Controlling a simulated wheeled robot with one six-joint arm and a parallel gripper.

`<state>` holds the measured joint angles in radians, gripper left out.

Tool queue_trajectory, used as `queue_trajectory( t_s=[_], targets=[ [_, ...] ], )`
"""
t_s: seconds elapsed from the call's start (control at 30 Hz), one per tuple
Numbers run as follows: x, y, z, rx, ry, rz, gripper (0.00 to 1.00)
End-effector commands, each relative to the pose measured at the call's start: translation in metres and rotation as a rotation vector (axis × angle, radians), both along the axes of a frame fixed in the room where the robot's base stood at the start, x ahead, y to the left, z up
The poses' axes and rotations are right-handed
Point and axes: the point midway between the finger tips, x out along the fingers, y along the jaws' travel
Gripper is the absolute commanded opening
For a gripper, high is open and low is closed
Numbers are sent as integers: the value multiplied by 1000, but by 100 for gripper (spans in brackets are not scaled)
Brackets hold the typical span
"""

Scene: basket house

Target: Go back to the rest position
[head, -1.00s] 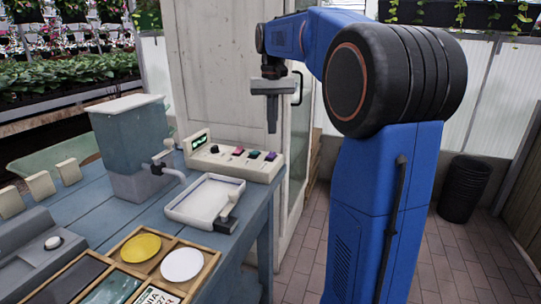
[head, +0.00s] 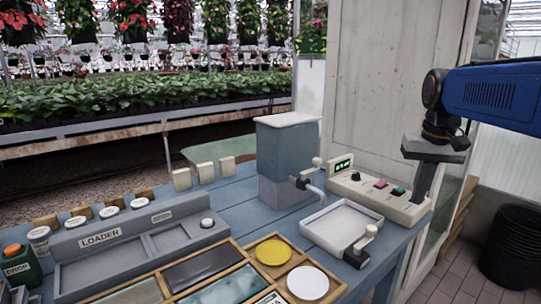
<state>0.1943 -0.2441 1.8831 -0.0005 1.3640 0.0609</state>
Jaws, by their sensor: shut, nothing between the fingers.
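My gripper (head: 421,184) hangs pointing down at the right of the head view, at the end of my blue arm. It looks shut and holds nothing. In the picture it overlaps the right end of the white control box (head: 378,195); I cannot tell the gap between them. The control box has a small green display and several coloured buttons.
A blue table (head: 225,204) carries a water tank (head: 287,160) with a tap, a white tray (head: 343,222), a grey loader (head: 110,240) and a wooden sorting box (head: 240,241) with yellow and white discs. A pale cabinet (head: 385,75) stands behind. A black bin (head: 512,250) is at right.

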Motion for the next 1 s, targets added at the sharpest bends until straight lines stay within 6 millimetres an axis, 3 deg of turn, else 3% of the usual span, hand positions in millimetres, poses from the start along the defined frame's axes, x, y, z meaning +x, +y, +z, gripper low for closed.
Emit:
queue_trajectory(
  t_s=[0.2,0.6,0.8,1.0],
  targets=[
    [-58,31,-31,-15,-70,69,0],
    [-153,70,-110,-36,-198,188,0],
    [-187,80,-149,-41,-248,234,0],
    [-201,83,-166,-44,-272,254,0]
  ],
)
